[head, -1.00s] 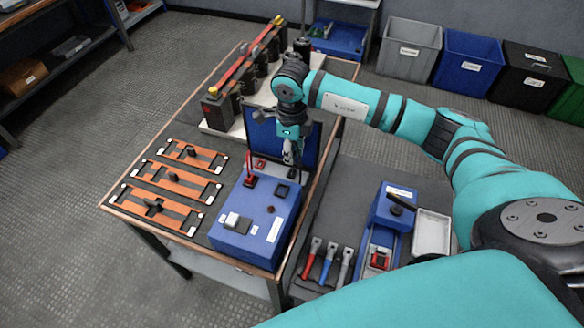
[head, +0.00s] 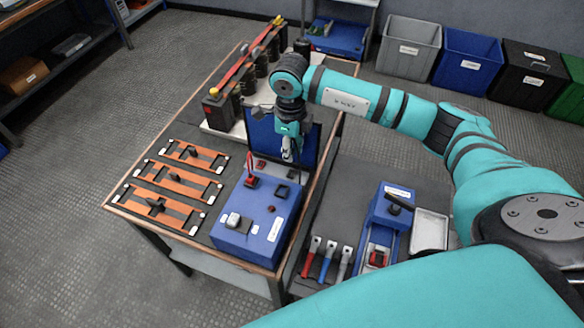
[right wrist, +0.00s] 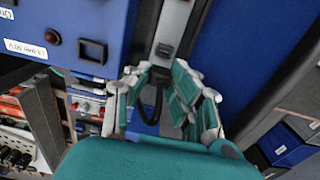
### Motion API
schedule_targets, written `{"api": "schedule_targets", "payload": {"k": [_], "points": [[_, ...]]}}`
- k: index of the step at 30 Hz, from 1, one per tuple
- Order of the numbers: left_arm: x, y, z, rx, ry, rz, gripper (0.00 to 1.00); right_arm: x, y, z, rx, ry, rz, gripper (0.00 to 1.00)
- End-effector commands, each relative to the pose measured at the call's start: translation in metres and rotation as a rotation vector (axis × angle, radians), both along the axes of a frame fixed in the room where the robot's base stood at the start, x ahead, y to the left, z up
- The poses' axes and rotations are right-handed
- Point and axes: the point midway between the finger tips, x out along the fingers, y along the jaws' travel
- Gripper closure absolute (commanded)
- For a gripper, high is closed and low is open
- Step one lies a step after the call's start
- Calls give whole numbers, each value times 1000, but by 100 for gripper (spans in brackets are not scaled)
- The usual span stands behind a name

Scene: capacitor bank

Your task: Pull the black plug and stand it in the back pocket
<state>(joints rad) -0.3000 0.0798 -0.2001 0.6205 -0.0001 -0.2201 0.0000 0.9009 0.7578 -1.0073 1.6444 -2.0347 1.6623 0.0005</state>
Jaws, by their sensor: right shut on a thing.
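My right gripper (head: 289,156) is over the far end of the blue test box (head: 240,233), in front of its raised blue lid (head: 264,132). In the right wrist view, its fingers (right wrist: 163,100) are shut around a small dark piece, the black plug (right wrist: 161,76), with a thin black loop of lead (right wrist: 147,112) below it. The fingers hide most of the plug. I cannot tell whether it is clear of its socket. A red plug (head: 251,182) stands upright in the box. I cannot make out the back pocket clearly. My left gripper is out of view.
Orange boards (head: 160,208) lie left of the box. A capacitor row with a red bar (head: 238,72) stands behind. On the right are tools with red, blue and grey handles (head: 329,262), a blue device (head: 391,211) and a white tray (head: 430,230).

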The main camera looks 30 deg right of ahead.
Motion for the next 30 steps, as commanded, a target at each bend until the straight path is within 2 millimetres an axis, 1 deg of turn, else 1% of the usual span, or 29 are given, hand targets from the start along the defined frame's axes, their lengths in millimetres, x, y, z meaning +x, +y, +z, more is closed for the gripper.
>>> {"api": "schedule_targets", "payload": {"k": [30], "points": [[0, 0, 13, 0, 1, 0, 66, -46, 42, 0, 0, 0, 2, 100]]}}
